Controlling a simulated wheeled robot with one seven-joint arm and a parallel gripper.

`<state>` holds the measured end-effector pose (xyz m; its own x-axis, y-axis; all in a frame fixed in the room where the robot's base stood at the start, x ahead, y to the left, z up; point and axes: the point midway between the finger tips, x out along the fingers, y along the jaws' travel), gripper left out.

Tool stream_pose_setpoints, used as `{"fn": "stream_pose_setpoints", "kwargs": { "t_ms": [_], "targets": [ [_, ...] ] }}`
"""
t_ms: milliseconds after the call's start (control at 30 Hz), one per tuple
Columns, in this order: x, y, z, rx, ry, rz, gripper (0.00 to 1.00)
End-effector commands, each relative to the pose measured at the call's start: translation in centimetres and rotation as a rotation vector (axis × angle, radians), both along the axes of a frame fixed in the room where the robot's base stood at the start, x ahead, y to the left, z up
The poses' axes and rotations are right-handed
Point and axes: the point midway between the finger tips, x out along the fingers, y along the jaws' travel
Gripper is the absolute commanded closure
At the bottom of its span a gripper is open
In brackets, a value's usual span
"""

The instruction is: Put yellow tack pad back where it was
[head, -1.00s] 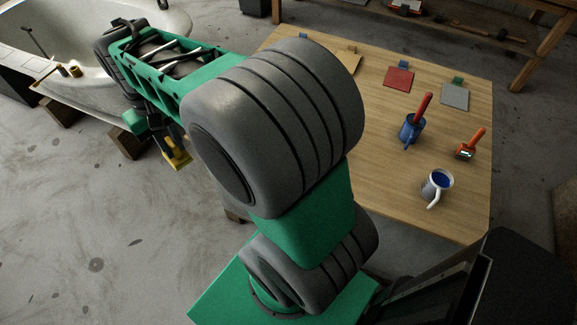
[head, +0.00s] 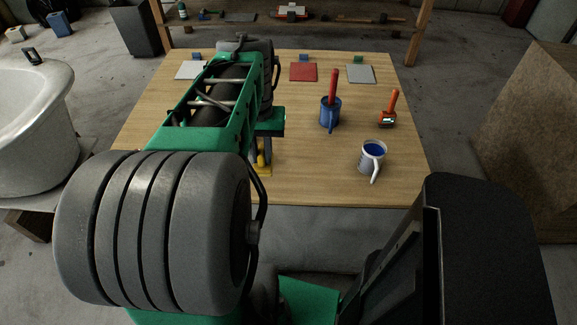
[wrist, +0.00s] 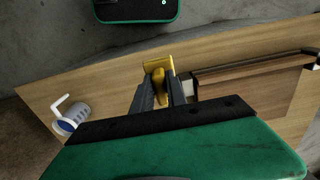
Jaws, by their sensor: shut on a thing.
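The yellow tack pad (wrist: 158,65) is held between the two dark fingers of my gripper (wrist: 160,92) in the wrist view. In the head view the yellow pad (head: 264,168) shows below my gripper (head: 260,150), over the near part of the wooden table (head: 340,185). I cannot tell how high it is above the wood. At the table's back lie a pale pad (head: 191,71), a red pad (head: 303,72) and a grey pad (head: 361,74), each with a small tab behind it. My arm hides the table between the pale and red pads.
A blue pot with a red-handled tool (head: 330,112), an orange-handled tool (head: 388,110) and a white mug (head: 371,157) stand on the table's right half. A brown wooden block (wrist: 245,90) is right of my gripper in the wrist view. A white tub (head: 30,110) stands left.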

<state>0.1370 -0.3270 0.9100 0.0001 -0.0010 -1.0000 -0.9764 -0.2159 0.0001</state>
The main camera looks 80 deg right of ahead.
Motion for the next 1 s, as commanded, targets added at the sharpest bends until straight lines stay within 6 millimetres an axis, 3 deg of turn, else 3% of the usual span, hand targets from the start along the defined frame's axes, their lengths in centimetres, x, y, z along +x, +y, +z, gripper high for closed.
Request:
{"fn": "stream_pose_setpoints", "kwargs": {
  "t_ms": [133,233,367,533,700,1000],
  "targets": [
    [-2.4,-3.6,-2.0,0.005,0.001,-0.005,1.0],
    [-3.3,-5.1,-4.5,0.006,0.0,-0.001,1.0],
    [-4.1,-6.6,-6.3,0.001,0.0,0.001,1.0],
    [-4.8,-7.7,-8.0,0.002,0.0,0.002,1.0],
    [-4.7,-7.6,-10.7,0.001,0.0,0.004,1.0],
    [-4.7,-7.6,-11.1,0.0,0.0,0.003,1.0]
  ]
}}
